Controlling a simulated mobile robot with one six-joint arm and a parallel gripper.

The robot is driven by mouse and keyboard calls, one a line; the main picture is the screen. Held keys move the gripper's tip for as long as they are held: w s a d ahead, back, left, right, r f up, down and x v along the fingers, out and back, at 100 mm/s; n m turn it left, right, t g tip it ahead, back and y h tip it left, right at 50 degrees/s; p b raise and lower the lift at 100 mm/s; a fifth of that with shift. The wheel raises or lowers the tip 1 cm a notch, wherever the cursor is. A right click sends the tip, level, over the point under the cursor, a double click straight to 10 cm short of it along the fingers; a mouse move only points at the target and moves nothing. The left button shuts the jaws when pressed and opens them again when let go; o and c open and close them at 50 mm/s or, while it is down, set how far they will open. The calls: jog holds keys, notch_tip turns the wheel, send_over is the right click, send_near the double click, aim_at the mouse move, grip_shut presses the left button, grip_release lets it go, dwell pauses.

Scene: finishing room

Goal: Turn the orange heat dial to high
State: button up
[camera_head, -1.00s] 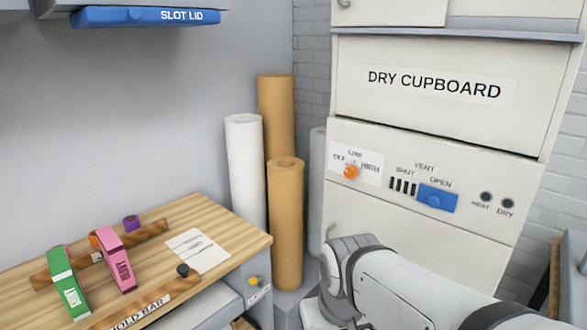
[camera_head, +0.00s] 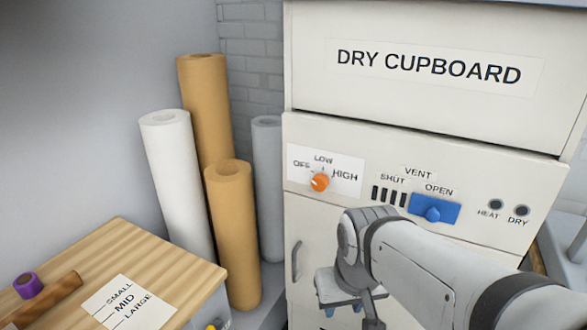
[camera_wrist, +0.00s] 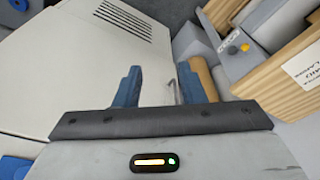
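The orange heat dial (camera_head: 320,182) sits on a white plate on the dry cupboard's front, under the words OFF, LOW and HIGH. Its pointer is too small to read surely. My gripper (camera_head: 343,308) is below and slightly right of the dial, apart from it, with its blue fingers low in the head view. In the wrist view my gripper (camera_wrist: 160,88) is open, with nothing between its two blue fingers. The dial is not seen in the wrist view.
Right of the dial are the vent slots and a blue vent slider (camera_head: 434,209). A door handle (camera_head: 297,262) is below the dial. Paper rolls (camera_head: 232,230) stand left of the cupboard (camera_head: 300,215). A wooden bench (camera_head: 150,262) is at lower left.

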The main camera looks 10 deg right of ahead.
jog(key=shift+s+r, duration=0.1)
jog(key=shift+s, duration=0.1)
jog(key=shift+o, duration=1.1)
jog(key=shift+w, duration=0.35)
jog(key=shift+o, duration=1.4)
jog(key=w+a+f+n+t+y+b, duration=0.1)
jog(key=w+f+n+t+b, duration=0.1)
jog(key=w, duration=0.5)
jog(key=shift+a+t+b, duration=0.35)
jog(key=shift+t, duration=0.35)
jog(key=n+t+h+b, duration=0.3)
jog(key=t+h+b, duration=0.6)
jog(key=t, duration=0.5)
send_near(319, 187)
jog(key=w, duration=0.2)
jog(key=x, duration=0.7)
jog(key=shift+d+r, duration=0.3)
jog(key=shift+d, duration=0.05)
jog(key=shift+c, duration=0.6)
